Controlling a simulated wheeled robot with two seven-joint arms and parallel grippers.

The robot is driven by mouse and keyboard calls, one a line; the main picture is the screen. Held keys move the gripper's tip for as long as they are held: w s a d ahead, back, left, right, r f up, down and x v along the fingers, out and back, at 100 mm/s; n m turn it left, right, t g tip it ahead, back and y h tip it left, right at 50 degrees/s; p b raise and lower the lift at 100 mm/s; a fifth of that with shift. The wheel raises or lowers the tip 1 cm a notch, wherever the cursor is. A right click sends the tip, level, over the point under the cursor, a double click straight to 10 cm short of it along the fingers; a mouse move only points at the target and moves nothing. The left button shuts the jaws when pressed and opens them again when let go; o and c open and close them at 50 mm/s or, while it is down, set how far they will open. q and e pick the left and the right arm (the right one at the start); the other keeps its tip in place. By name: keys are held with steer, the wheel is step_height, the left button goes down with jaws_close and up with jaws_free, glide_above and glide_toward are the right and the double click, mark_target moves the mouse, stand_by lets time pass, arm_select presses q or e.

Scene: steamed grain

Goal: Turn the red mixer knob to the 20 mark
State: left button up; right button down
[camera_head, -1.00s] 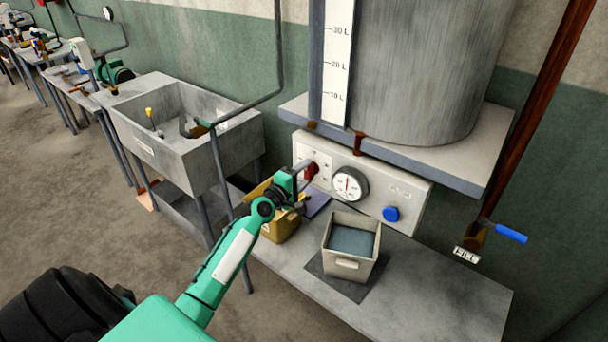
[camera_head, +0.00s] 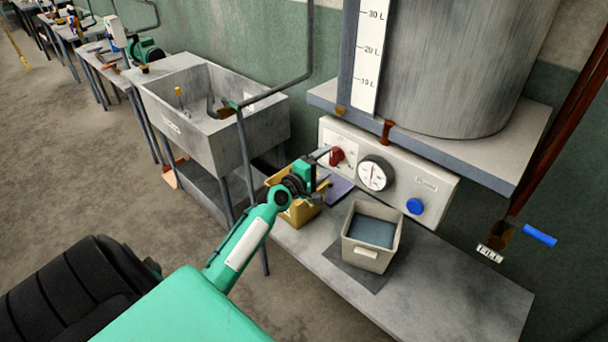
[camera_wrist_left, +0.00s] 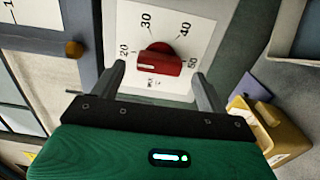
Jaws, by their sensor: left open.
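The red mixer knob (camera_head: 337,156) is on the left end of the pale control panel (camera_head: 393,172). In the left wrist view the red knob (camera_wrist_left: 160,62) sits on a white dial plate (camera_wrist_left: 170,22) marked 20, 30, 40 and 50. Its grip bar lies nearly level in that picture, with a small pale mark near its left end, on the 20 side. My left gripper (camera_head: 321,161) is close in front of the knob. The left gripper's fingers (camera_wrist_left: 158,74) are open, one to each side of the knob, with visible gaps. My right gripper is out of view.
A round gauge (camera_head: 375,173) and a blue knob (camera_head: 414,206) are right of the red knob. A grey bin (camera_head: 367,255) and a yellow container (camera_head: 299,213) stand on the bench below. A vertical pipe (camera_head: 245,165) and a sink (camera_head: 222,145) are to the left.

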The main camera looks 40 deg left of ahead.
arm_select(q)
steer(key=s+b, duration=0.2)
steer(key=s, duration=0.9)
steer(key=shift+s+a, duration=0.25)
steer(key=shift+a, duration=0.2)
step_height(320, 180, down, 20)
steer(key=r+m+g+y, duration=0.1)
steer(key=m+g, duration=0.1)
steer(key=g, duration=0.2)
steer(key=s+d+f+m+g, duration=0.25)
steer(key=s+f, duration=0.35)
steer(key=f, duration=0.6)
steer(key=s+d+f+m+g, duration=0.25)
steer(key=s+f, duration=0.25)
steer(key=f, duration=0.6)
steer(key=s+d+f+m+g, duration=0.2)
steer(key=s+d+f+m, duration=0.15)
steer(key=s+f, duration=0.5)
steer(key=s+d+f+m+g, duration=0.2)
steer(key=s+d+f+m, duration=0.15)
steer(key=s+f, duration=0.5)
steer(key=s+d+f+m+g, duration=0.2)
steer(key=s+f, duration=0.1)
steer(key=s, duration=0.6)
steer(key=s+d+f+m+g, duration=0.2)
steer(key=s+d+f+m, duration=0.1)
steer(key=s, duration=0.6)
steer(key=shift+s+d+m, duration=0.15)
steer(key=shift+s+m, duration=0.15)
